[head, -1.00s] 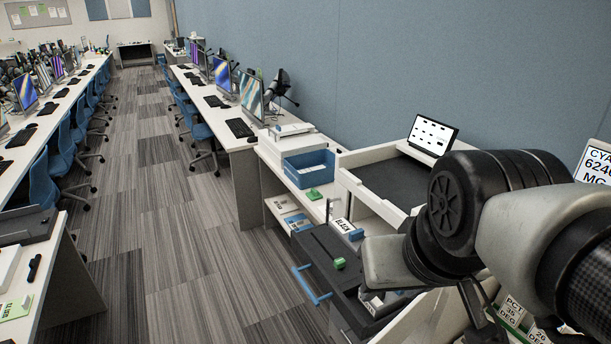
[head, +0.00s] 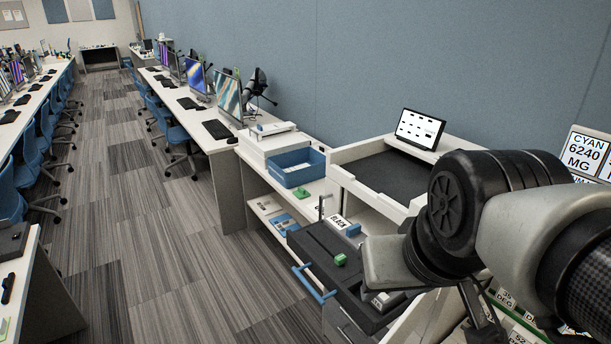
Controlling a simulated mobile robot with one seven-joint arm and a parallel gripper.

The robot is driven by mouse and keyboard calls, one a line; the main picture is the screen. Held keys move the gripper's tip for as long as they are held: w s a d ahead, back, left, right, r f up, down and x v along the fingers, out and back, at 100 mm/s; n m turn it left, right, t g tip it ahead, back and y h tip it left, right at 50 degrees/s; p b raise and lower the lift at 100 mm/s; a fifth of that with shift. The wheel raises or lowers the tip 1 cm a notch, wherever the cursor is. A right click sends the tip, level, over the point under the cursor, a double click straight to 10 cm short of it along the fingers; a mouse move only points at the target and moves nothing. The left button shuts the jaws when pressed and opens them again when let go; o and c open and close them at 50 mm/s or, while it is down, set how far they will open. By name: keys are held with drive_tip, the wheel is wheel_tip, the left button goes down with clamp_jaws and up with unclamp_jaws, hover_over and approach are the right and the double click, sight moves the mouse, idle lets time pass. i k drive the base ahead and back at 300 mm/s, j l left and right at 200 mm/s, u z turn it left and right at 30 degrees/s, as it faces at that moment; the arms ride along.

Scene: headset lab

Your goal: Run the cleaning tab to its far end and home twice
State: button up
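A small green tab (head: 340,259) sits on top of a dark grey unit (head: 318,244), which stands low at the cabinet beside the aisle. A blue bar handle (head: 314,284) is on the unit's front left side. A white label reading BLACK and a blue block (head: 352,230) are at its far end. I cannot tell for certain that the green tab is the cleaning tab. My arm covers the right of the head view and hides part of the unit. My gripper does not show.
A blue bin (head: 297,167) and a green piece (head: 301,193) are on the white counter behind. A tray with a dark mat (head: 386,180) and a tilted screen (head: 419,129) stand beyond the unit. A CYAN label card (head: 586,152) is at right. The carpeted aisle at left is clear.

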sight(340, 258)
drive_tip(key=k, duration=0.55)
drive_tip(key=i+j+z, duration=0.2)
drive_tip(key=i+z, duration=0.15)
drive_tip(key=i+j+z, duration=0.4)
drive_tip(key=i, duration=0.1)
